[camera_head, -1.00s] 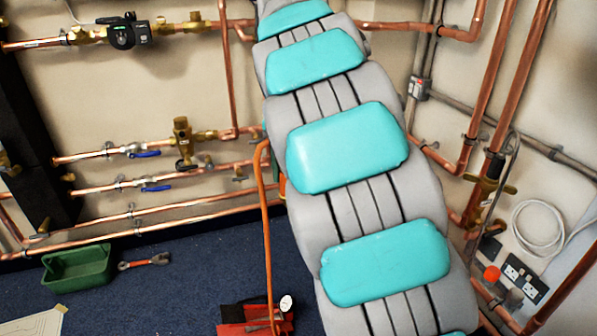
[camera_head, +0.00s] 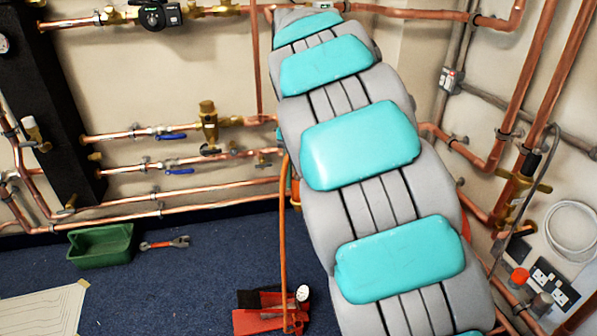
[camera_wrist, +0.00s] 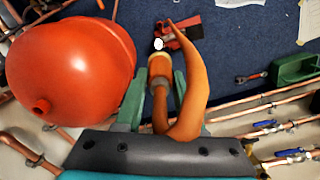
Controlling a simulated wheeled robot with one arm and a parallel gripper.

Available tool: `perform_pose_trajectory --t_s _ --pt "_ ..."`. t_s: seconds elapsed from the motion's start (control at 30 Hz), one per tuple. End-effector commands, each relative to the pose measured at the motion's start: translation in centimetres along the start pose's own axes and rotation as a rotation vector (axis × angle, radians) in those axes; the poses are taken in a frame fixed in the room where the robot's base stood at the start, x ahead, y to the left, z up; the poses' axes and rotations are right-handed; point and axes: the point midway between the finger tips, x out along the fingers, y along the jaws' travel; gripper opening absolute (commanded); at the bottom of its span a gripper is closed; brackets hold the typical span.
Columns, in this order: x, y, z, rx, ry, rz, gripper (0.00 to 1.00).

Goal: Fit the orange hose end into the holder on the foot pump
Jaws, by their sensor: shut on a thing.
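My gripper (camera_wrist: 157,88) shows in the wrist view with its green fingers shut on the orange hose end (camera_wrist: 160,67), which has a pale collar at its tip. The hose (camera_wrist: 192,85) bends back beside the fingers. In the head view my arm hides most of the gripper, and the orange hose (camera_head: 283,235) hangs down to the foot pump. The red foot pump (camera_head: 262,321) lies on the blue floor with a white round gauge; it also shows in the wrist view (camera_wrist: 182,38), beyond the hose end and apart from it. The holder is too small to make out.
A large red tank (camera_wrist: 75,68) stands close at the left in the wrist view. A green tray (camera_head: 100,246) and a red-handled wrench (camera_head: 165,243) lie on the floor. Copper pipes (camera_head: 200,204) line the wall. Floor around the pump is clear.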

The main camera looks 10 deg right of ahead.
Motion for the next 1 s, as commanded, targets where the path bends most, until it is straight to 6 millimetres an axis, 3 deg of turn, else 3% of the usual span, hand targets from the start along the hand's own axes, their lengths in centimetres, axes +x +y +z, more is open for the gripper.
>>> perform_pose_trajectory --t_s 1.0 --pt "9.4 0.1 0.1 0.001 -0.004 0.002 0.0"
